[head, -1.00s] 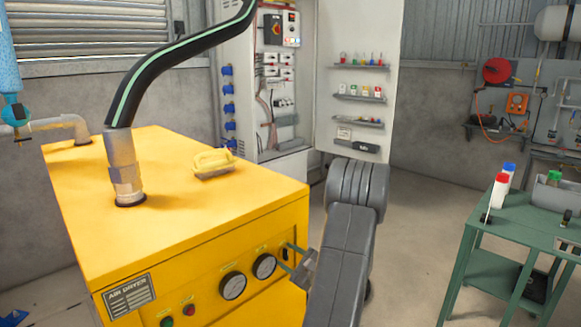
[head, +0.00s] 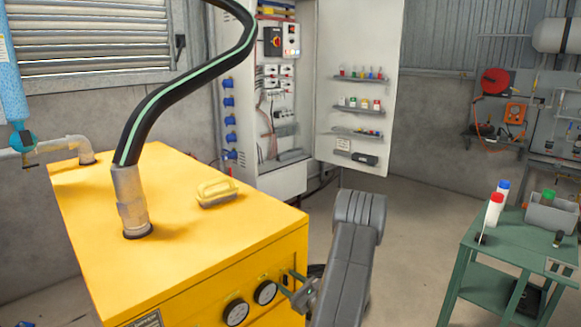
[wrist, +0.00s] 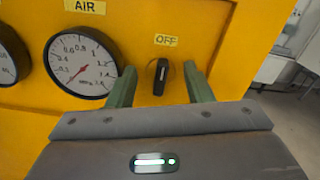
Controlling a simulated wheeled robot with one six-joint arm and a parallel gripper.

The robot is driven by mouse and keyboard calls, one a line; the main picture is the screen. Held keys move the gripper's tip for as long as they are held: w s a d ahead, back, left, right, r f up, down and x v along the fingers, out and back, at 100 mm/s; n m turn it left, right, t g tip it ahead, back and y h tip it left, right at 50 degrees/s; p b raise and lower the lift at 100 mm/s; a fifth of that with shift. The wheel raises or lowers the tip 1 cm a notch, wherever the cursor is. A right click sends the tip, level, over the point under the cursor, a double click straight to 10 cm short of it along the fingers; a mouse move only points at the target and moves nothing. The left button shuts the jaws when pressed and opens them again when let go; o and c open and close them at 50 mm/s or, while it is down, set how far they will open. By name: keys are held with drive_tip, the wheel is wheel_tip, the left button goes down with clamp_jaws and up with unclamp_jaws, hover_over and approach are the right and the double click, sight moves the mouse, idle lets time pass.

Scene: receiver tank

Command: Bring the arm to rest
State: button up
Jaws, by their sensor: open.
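My gripper (wrist: 160,88) is open in the wrist view, its two green fingers pointing at the yellow air dryer (head: 180,215). A black rotary knob (wrist: 160,77) under an OFF label (wrist: 166,40) appears between the fingertips, with a gap on each side. The knob stands close to upright. I cannot tell how far the fingertips are from the panel. In the head view my gripper (head: 289,284) is at the right end of the dryer's front panel, partly hidden by my grey arm.
Two gauges (head: 265,292) (head: 235,312) sit left of the knob. A green cart (head: 515,240) stands right. An open electrical cabinet (head: 355,90) is behind; floor between is clear.

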drive_tip(key=shift+r+m+p, duration=0.2)
drive_tip(key=shift+m+p, duration=0.4)
drive_tip(key=shift+p, duration=0.55)
drive_tip(key=shift+f+m+p, duration=0.2)
drive_tip(key=shift+m+p, duration=0.2)
drive_tip(key=shift+p, duration=0.15)
